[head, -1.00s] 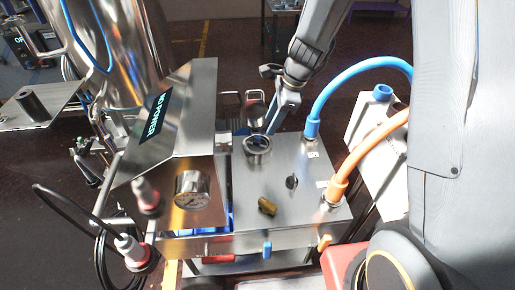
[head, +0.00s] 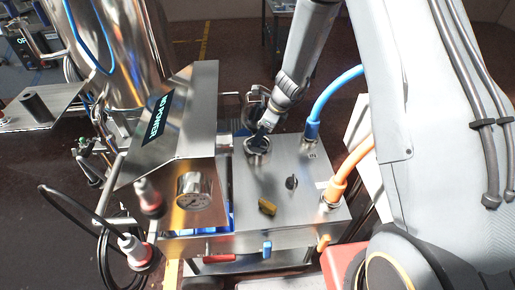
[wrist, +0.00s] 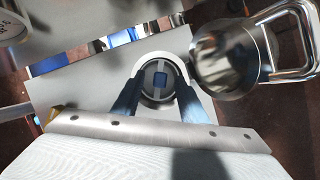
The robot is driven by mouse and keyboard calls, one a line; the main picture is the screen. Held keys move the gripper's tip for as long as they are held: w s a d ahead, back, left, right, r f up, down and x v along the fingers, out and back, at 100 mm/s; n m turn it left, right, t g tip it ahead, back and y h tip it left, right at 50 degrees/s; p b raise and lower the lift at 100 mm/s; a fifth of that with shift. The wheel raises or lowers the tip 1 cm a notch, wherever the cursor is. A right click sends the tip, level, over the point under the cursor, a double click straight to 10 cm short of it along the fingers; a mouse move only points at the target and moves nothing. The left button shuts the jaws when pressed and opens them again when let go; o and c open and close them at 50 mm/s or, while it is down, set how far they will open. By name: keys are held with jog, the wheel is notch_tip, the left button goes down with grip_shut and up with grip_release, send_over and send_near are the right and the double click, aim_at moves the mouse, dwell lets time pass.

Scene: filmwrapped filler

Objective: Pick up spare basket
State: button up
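A round metal fitting (wrist: 160,82) with a blue square at its centre sits in the steel top panel, and its ring shows in the head view (head: 256,146). I cannot tell for sure whether it is the spare basket. My gripper (wrist: 160,88) is above this fitting, with dark fingers spread on its left and right sides. It also shows in the head view (head: 262,135), coming down from above. The fingers look open, and I cannot see whether they touch the fitting. The inside of the fitting is largely hidden in the head view.
A shiny metal vessel with a loop handle (wrist: 225,58) stands close to the right of my fingers in the wrist view. A blue hose (head: 335,98) and an orange hose (head: 352,163) rise from the panel's right side.

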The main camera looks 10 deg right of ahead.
jog(key=shift+a+f, duration=0.1)
jog(key=shift+f, duration=0.1)
grip_shut()
jog(key=shift+w, duration=0.1)
jog(key=shift+r+b, duration=0.6)
jog(key=shift+r, duration=4.25)
jog(key=shift+f+b, duration=1.7)
jog(key=shift+f, duration=0.85)
